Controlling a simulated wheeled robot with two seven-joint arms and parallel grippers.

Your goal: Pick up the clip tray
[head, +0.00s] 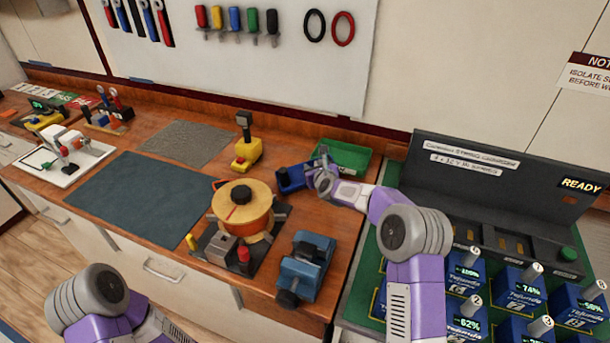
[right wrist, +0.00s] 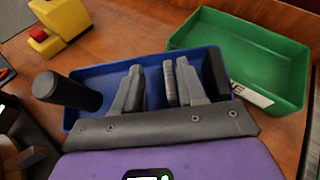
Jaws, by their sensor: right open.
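A blue tray (head: 287,181) sits on the wooden bench, and it also shows in the right wrist view (right wrist: 95,76). An empty green tray (head: 345,155) lies behind it to the right; it shows in the right wrist view (right wrist: 240,50) with a partly hidden white label. I cannot tell from markings which one is the clip tray. A black cylinder (right wrist: 68,90) stands at the blue tray's left end. The wrist hides the tray's near side. My left gripper is out of view.
A yellow device (head: 247,153) stands left of the trays. An orange round unit (head: 243,208) and a blue vise-like tool (head: 306,265) stand in front. A dark charging station (head: 465,175) with several blue batteries is at right. A dark mat (head: 140,197) lies clear at left.

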